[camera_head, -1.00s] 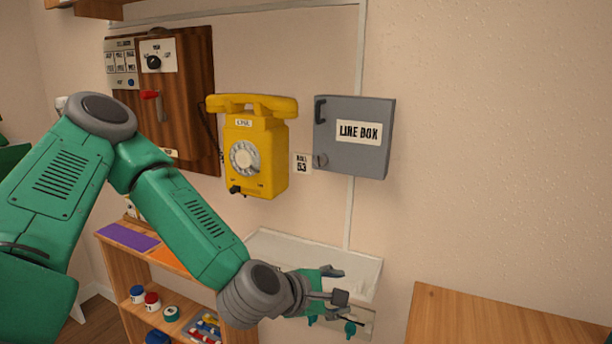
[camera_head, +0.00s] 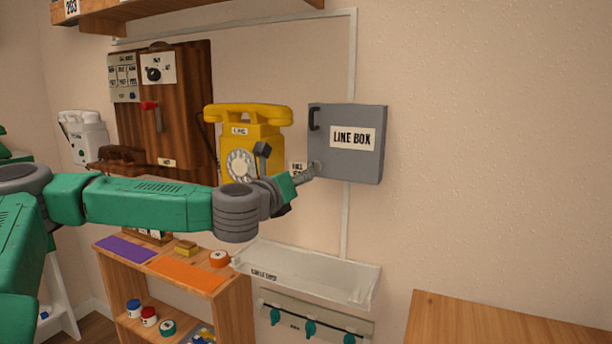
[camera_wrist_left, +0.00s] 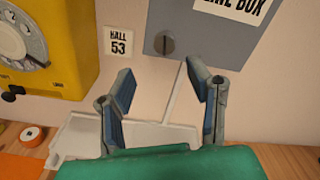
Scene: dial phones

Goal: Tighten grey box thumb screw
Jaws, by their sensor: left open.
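The grey line box (camera_head: 366,166) hangs on the wall, its door shut, with a dark handle at its upper left. Its round grey thumb screw (camera_head: 317,167) sits at the lower left of the door; in the left wrist view the slotted screw (camera_wrist_left: 168,45) shows clearly, above and beyond my fingers. My left gripper (camera_head: 288,170) is raised just left of the box's lower left corner. In the left wrist view my left gripper (camera_wrist_left: 158,82) is open and empty, its fingers apart below the screw. The right gripper is not in view.
A yellow dial phone (camera_head: 264,146) hangs left of the box, close to my left gripper. A hall label (camera_wrist_left: 118,41) is on the wall between them. A white tray (camera_head: 320,275) and a hook rail (camera_head: 290,325) are below. Wall right of the box is clear.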

